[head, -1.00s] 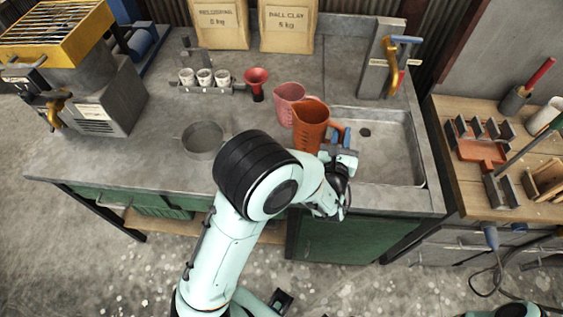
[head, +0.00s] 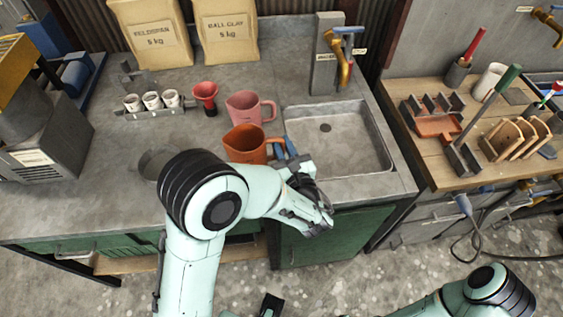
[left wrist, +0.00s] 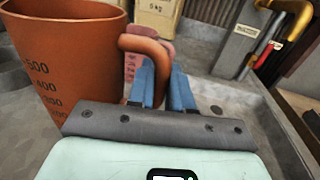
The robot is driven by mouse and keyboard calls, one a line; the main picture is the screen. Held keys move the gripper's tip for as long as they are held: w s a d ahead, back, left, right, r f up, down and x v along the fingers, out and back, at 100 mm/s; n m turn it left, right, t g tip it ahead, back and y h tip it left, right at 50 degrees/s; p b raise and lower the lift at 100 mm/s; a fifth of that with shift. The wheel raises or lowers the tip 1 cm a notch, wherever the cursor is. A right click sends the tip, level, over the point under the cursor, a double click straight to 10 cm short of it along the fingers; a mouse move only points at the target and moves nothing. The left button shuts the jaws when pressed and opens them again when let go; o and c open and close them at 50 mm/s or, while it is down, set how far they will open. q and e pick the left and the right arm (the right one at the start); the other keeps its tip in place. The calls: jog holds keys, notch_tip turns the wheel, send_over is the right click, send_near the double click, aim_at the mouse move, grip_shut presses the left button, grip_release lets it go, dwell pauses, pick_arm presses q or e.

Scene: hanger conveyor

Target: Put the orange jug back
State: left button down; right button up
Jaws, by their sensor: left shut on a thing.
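The orange jug (head: 243,146) stands upright on the grey counter just left of the sink, and it fills the left of the left wrist view (left wrist: 68,60), with measuring marks on its side. My left gripper (head: 284,148) is at the jug's right side, its blue fingers shut on the handle (left wrist: 146,48). The fingers hide part of the handle, and my arm hides the jug's base in the head view. A pink jug (head: 243,106) stands right behind the orange one.
The sink (head: 345,150) with its tap stand (head: 327,55) is to the right. A red funnel (head: 205,93) and several small white cups (head: 152,101) are behind left. A round grey pan (head: 155,162) is left. Two paper bags (head: 228,40) stand at the back.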

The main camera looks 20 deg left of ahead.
pick_arm(q)
jog(key=shift+f+b, duration=0.35)
jog(key=shift+f, duration=2.75)
jog(key=shift+f, duration=0.25)
jog(key=c, duration=1)
grip_release()
jog(key=shift+c, duration=0.2)
jog(key=shift+r, duration=0.15)
